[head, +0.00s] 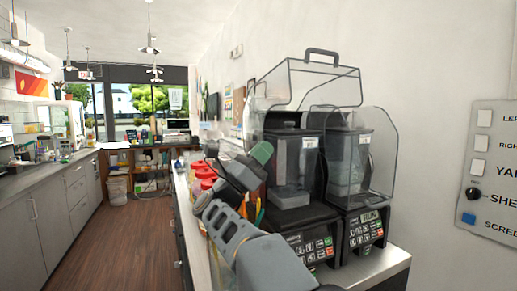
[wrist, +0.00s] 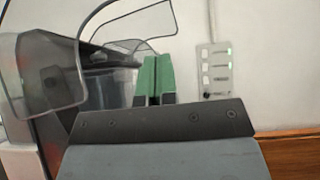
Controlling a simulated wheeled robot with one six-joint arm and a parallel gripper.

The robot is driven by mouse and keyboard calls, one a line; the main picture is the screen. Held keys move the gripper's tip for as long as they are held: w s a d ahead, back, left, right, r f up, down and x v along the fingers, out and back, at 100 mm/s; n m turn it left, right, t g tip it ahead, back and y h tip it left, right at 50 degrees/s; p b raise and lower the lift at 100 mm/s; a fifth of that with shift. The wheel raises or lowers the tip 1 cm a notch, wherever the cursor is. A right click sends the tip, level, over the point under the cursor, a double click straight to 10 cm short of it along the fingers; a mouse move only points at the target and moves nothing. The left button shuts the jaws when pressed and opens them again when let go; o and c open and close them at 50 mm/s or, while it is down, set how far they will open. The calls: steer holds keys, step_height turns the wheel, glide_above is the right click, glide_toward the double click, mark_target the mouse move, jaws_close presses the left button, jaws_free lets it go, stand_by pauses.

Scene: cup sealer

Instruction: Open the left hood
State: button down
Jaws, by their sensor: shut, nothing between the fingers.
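The left hood (head: 318,84) is a clear cover with dark edges and a dark handle (head: 322,52) on top. It is tilted up, above and behind the left blender jar (head: 296,160), whose front is uncovered. My gripper (head: 262,152) has green fingertips and is in front of and to the left of that jar in the head view. In the wrist view, the green fingers (wrist: 153,78) are together with nothing between them. Clear panels with dark edges (wrist: 50,75) show at the left of that view; which hood they belong to is hard to tell.
The right hood (head: 382,150) is down around the right blender jar. Both keypad bases stand on the counter (head: 385,262). A wall switch panel (head: 492,165) is at the right. Red-lidded containers (head: 203,172) stand behind my arm. The floor aisle (head: 125,225) at left is clear.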

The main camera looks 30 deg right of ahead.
steer(key=d+r+p, duration=0.4)
steer(key=r, duration=0.4)
steer(key=shift+d+r+p, duration=0.25)
steer(key=shift+p, duration=0.1)
steer(key=shift+s, duration=0.1)
